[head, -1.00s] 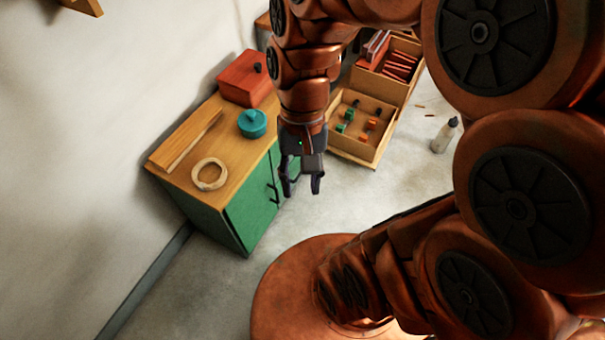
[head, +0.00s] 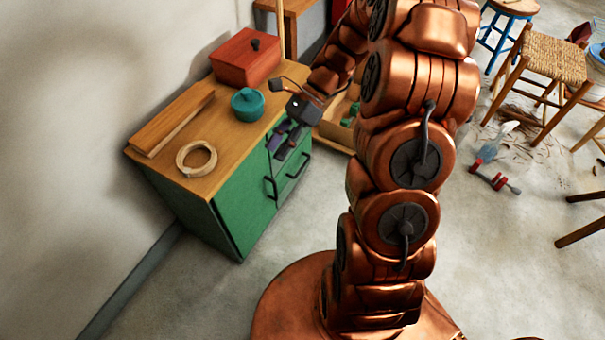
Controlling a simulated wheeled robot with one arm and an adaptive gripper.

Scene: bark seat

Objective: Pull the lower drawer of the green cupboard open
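The green cupboard (head: 238,208) stands against the wall under a wooden top. A door with a dark upright handle (head: 270,188) is on the left of its front. Drawer fronts are to the right of that door. A dark bar handle (head: 299,167) shows on the lower drawer (head: 294,178), which looks closed. My gripper (head: 278,149) points down and left at the upper part of the drawer side, above the bar handle. Its two dark fingers look apart, with nothing seen between them. I cannot tell if they touch the front. My gripper hides the upper drawer front.
A wooden crate (head: 341,122) stands right of the cupboard. Stools and chairs (head: 548,62) are far right. The floor before the cupboard is clear.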

